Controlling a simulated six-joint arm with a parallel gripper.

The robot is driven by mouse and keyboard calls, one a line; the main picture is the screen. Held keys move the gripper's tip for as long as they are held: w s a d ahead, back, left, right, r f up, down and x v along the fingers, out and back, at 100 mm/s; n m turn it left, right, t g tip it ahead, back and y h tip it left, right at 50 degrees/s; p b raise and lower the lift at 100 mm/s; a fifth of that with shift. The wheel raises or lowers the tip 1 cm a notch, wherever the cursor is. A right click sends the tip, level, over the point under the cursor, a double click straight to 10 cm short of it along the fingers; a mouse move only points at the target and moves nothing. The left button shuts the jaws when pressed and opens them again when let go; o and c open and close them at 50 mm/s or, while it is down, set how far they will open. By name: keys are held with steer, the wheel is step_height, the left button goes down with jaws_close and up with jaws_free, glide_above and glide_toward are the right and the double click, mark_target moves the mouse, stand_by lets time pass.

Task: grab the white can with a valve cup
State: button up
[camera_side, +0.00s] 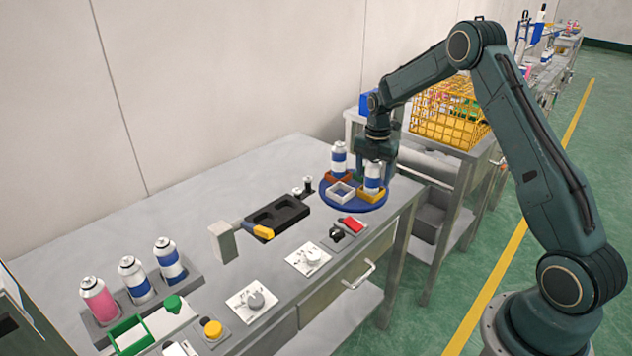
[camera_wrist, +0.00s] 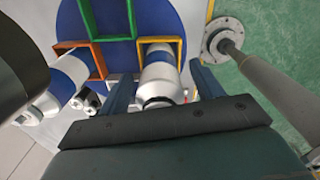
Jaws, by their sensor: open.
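A white can with a blue band (camera_side: 373,178) stands upright in a yellow square holder (camera_side: 373,197) on the blue round turntable (camera_side: 343,206). My gripper (camera_side: 376,170) is over this can, pointing down. In the wrist view, the can (camera_wrist: 160,72) lies between my two open fingers, with a gap to the right finger. Its narrowed top faces the camera and shows a dark ring; I cannot tell whether this is a valve cup. A second white and blue can (camera_side: 339,157) stands in the orange holder, and shows at left in the wrist view (camera_wrist: 66,78).
The turntable also carries an empty white holder (camera_side: 341,193) and a green one. A black tray (camera_side: 277,216), a red block (camera_side: 352,224) and small fixtures lie nearby. A rack at left holds a pink can (camera_side: 98,298) and two white-blue cans. A yellow basket (camera_side: 448,115) stands behind.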

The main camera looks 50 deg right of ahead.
stand_by(0.4)
steer(key=c, duration=1.2)
steer(key=shift+r, duration=0.1)
step_height(320, 180, up, 20)
steer(key=shift+f, duration=0.1)
stand_by(0.3)
